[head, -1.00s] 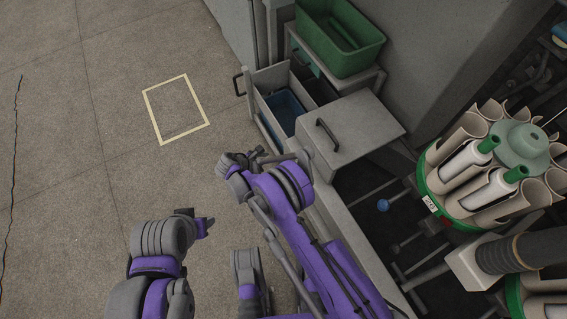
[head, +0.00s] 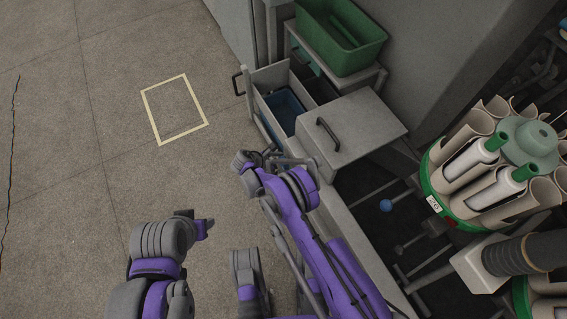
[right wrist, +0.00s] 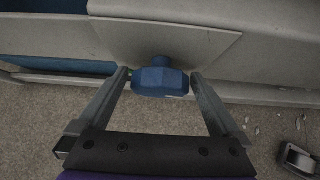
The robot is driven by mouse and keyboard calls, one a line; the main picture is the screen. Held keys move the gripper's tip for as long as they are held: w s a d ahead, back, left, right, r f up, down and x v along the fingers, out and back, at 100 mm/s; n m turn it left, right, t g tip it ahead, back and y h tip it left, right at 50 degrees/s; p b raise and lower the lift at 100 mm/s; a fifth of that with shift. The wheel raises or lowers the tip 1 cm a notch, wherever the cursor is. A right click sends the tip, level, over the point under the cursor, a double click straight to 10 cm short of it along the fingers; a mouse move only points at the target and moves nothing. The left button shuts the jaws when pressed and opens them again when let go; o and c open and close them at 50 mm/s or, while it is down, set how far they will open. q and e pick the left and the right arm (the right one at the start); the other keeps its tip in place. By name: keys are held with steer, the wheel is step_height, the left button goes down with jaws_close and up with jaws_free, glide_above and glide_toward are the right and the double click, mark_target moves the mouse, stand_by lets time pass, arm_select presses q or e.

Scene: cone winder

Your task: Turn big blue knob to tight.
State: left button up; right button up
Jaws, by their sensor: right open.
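The big blue knob (right wrist: 161,80) shows in the right wrist view, faceted and set on a short blue stem on a pale grey panel. My right gripper (right wrist: 160,75) is open, with one finger on each side of the knob; I cannot tell whether either finger touches it. In the head view my right gripper (head: 262,158) is beside the open drawer, and the knob is hidden there. My left gripper (head: 205,228) is at the lower left over the floor, away from the machine; its jaws are too unclear to tell.
A grey drawer (head: 262,80) stands open with a blue bin (head: 286,108) inside. A green crate (head: 342,40) sits above. A blue ball-ended lever (head: 386,206) and a round green-rimmed carrier (head: 436,205) are at right. The floor at left is clear, with a taped rectangle (head: 148,108).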

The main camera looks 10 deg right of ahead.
steer(key=c, duration=1.2)
steer(key=shift+t, duration=0.3)
steer(key=shift+s+m+t+y, duration=0.1)
steer(key=shift+m+t+y, duration=0.3)
steer(key=shift+m+t, duration=0.15)
steer(key=shift+s+d+f+m+t+y, duration=0.1)
steer(key=shift+m+t+y, duration=0.4)
steer(key=shift+m+t, duration=0.85)
steer(key=shift+n+t, duration=0.3)
steer(key=shift+t, duration=0.2)
steer(key=o, duration=1.2)
